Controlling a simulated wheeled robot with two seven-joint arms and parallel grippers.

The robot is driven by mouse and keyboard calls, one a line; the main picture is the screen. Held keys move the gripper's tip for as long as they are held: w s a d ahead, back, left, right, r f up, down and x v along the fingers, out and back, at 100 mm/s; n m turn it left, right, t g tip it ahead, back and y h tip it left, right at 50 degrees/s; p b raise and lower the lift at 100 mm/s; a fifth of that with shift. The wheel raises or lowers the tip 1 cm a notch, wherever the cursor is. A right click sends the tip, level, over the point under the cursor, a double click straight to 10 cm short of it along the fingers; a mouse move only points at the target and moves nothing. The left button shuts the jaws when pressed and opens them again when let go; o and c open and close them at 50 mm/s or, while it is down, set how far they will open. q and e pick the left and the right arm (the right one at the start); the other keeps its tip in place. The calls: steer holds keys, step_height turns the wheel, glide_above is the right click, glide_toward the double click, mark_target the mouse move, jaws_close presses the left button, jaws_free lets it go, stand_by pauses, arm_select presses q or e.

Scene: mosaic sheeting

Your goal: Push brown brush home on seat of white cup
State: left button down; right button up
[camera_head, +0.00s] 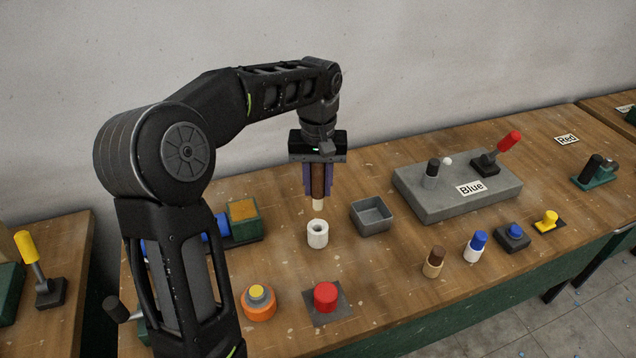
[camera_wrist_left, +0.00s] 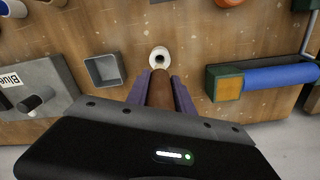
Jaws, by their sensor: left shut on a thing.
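The white cup (camera_head: 317,236) stands upright on the wooden table, with a dark hole in its top. It also shows in the left wrist view (camera_wrist_left: 159,55). My left gripper (camera_head: 319,190) points straight down and is shut on the brown brush (camera_head: 318,180). The brush is upright, with its pale tip (camera_head: 318,205) pointing down just above the cup. In the left wrist view the brush (camera_wrist_left: 160,90) sits between the purple fingers and covers the near edge of the cup. My right gripper is not in view.
A grey open box (camera_head: 372,217) stands close right of the cup. A green and orange block (camera_head: 244,222) with a blue roller is to its left. A red button (camera_head: 326,296) and an orange round piece (camera_head: 258,302) are in front. A grey slab (camera_head: 455,190) lies right.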

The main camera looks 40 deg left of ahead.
mark_target(318, 211)
arm_select(q)
steer(key=shift+f+b, duration=1.85)
steer(key=shift+f, duration=0.95)
steer(key=shift+f+b, duration=1.75)
steer(key=shift+f, duration=0.8)
steer(key=shift+f, duration=0.15)
steer(key=c, duration=1)
jaws_free()
